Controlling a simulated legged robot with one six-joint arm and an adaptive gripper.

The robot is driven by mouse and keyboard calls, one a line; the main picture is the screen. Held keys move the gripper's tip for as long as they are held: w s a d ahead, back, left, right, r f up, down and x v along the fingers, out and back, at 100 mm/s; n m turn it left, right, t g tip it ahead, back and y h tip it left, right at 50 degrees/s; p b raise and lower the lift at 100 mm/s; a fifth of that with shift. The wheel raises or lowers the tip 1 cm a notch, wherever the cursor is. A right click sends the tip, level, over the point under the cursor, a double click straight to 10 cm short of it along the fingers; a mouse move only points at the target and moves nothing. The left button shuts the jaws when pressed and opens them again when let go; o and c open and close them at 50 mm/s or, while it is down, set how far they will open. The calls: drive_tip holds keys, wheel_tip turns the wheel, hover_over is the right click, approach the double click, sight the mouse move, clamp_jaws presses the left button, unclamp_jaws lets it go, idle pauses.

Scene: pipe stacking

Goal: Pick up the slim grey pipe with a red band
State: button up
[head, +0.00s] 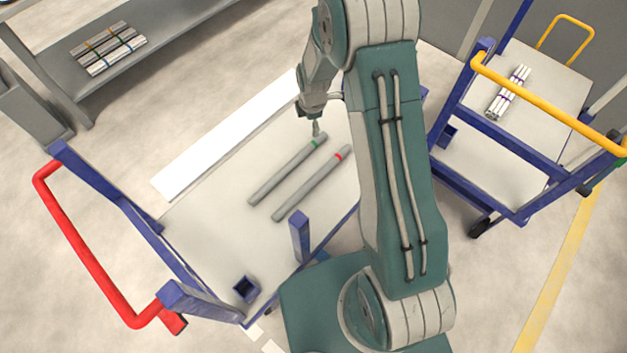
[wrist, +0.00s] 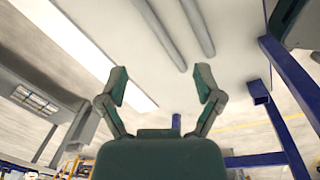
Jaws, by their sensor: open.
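The slim grey pipe with a red band (head: 312,184) lies on the cart's flat deck, its band near the upper right end. A similar grey pipe with a green band (head: 288,171) lies beside it, roughly parallel, with a gap between. My gripper (head: 316,128) is near the upper end of the green-banded pipe in the head view, apart from the red-banded one. In the wrist view my gripper (wrist: 162,88) has its two fingers spread, with nothing between them. Two grey pipes show at the top there; their bands are not visible.
The pipes' cart has a bare pale deck (head: 205,235), blue posts and a red handle (head: 85,245). A second cart with a yellow handle (head: 545,100) holds a bundle of white pipes (head: 508,92) at right. A grey shelf at upper left holds banded pipes (head: 108,47).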

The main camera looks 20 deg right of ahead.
sight(314, 179)
drive_tip(key=f+n, duration=0.2)
drive_tip(key=f, duration=0.4)
drive_tip(key=s+f+n+g, duration=0.1)
drive_tip(key=f+n, duration=0.1)
drive_tip(key=f, duration=0.4)
drive_tip(key=s+f+n, duration=0.1)
drive_tip(key=f, duration=0.6)
drive_tip(key=shift+f+n, duration=0.1)
drive_tip(key=shift+n, duration=0.3)
wheel_tip(314, 179, down, 11)
drive_tip(key=shift+s+r, duration=0.1)
clamp_jaws()
